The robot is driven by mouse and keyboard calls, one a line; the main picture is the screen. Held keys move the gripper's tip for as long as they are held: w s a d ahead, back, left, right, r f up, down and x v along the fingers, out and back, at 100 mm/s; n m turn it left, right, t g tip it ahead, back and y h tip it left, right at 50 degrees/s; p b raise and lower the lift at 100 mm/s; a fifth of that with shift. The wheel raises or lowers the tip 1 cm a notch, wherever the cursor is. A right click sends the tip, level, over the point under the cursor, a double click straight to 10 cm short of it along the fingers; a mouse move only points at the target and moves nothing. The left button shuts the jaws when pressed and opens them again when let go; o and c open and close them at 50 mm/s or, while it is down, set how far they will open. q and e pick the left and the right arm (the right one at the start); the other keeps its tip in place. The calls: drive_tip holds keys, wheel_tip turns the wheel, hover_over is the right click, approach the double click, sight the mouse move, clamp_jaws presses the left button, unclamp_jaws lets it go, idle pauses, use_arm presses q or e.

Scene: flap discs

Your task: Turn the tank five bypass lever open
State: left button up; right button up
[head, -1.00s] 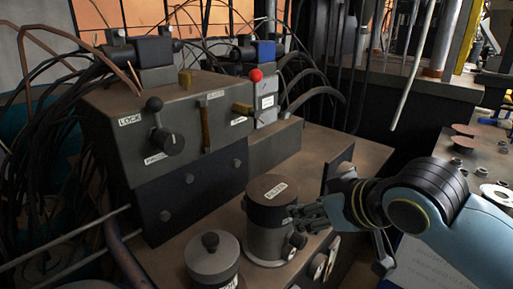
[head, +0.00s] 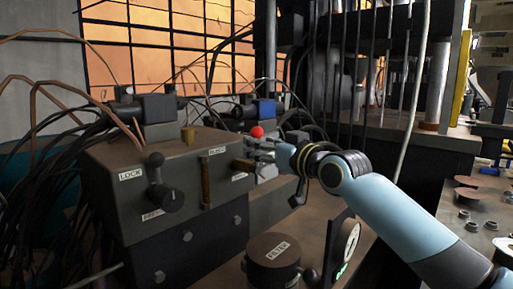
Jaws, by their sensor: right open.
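A dark control box (head: 110,190) stands at the left of the head view. On its front are a black ball-ended lever (head: 168,198) by a LOCK label, an upright brass lever (head: 206,182), and a short brass lever (head: 243,165) lying sideways at the right. The small labels by the brass levers are too small to read surely, so I cannot tell which is the bypass lever. My right gripper (head: 262,148) is open just right of the short brass lever, close below the red ball knob (head: 257,132). I cannot tell whether it touches either. My left gripper is out of view.
A round FILTER canister (head: 272,252) stands on the bench in front of the box. A gauge (head: 348,242) is to its right. Cables crowd the left and back. A pale hanging hose (head: 415,90) and a side table (head: 485,232) with small parts are at the right.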

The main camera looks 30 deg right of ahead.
drive_tip(key=shift+w+a, duration=0.2)
drive_tip(key=shift+w, duration=1.1)
clamp_jaws()
